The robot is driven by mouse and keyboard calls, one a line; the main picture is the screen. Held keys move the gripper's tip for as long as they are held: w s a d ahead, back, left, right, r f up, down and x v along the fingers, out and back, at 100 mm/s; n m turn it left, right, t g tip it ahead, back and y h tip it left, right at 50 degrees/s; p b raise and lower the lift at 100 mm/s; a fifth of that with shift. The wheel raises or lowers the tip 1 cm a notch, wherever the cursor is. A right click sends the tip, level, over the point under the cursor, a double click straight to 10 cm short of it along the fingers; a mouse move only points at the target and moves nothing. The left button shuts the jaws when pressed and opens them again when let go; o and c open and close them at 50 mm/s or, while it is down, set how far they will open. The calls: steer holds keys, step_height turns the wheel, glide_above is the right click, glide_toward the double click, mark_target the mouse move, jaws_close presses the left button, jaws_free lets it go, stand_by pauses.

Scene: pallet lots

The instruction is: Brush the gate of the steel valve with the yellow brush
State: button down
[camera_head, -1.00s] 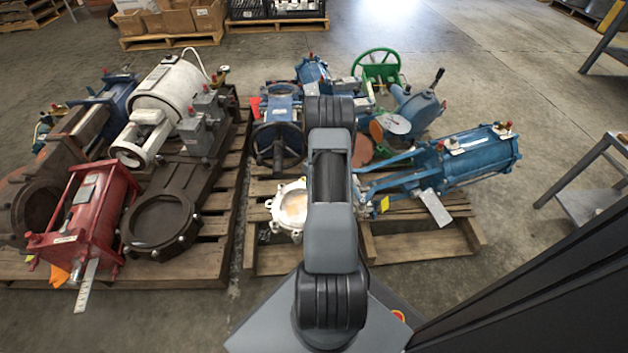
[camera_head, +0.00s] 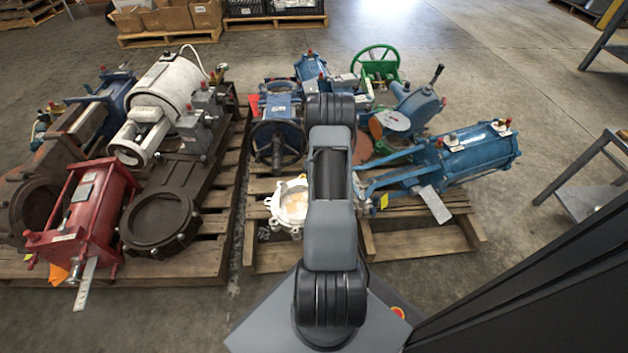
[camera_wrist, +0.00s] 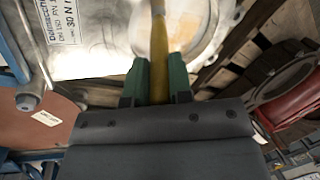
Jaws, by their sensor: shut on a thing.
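The steel valve is a pale metal body (camera_wrist: 95,45) with a printed label, filling the upper left of the wrist view. Its round, tan-stained gate (camera_wrist: 188,22) lies inside the ring at top centre. In the head view the valve's bright ring (camera_head: 274,207) shows left of my arm, on the middle pallet. My gripper (camera_wrist: 158,82) has green fingers shut on the handle of the yellow brush (camera_wrist: 158,45). The handle runs up across the gate. The brush's far end is beyond the wrist picture, so contact cannot be told. My arm hides gripper and brush in the head view.
A blue valve (camera_head: 278,140) and a long blue actuator (camera_head: 475,152) crowd the same pallet. A green handwheel (camera_head: 377,62) stands at the back. A red actuator (camera_head: 90,215) and dark valves sit on the left pallet. A grey metal stand (camera_head: 590,200) is at right.

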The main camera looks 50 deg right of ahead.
steer(key=shift+s+d, duration=0.2)
steer(key=shift+d, duration=0.25)
steer(key=a, duration=0.1)
steer(key=w+a, duration=0.1)
steer(key=a, duration=0.1)
steer(key=shift+w+f, duration=0.1)
steer(key=shift+w, duration=0.1)
stand_by(1.8)
steer(key=shift+a, duration=0.1)
step_height(320, 180, up, 6)
steer(key=p, duration=0.4)
steer(key=shift+a, duration=0.2)
steer(key=shift+w, duration=0.15)
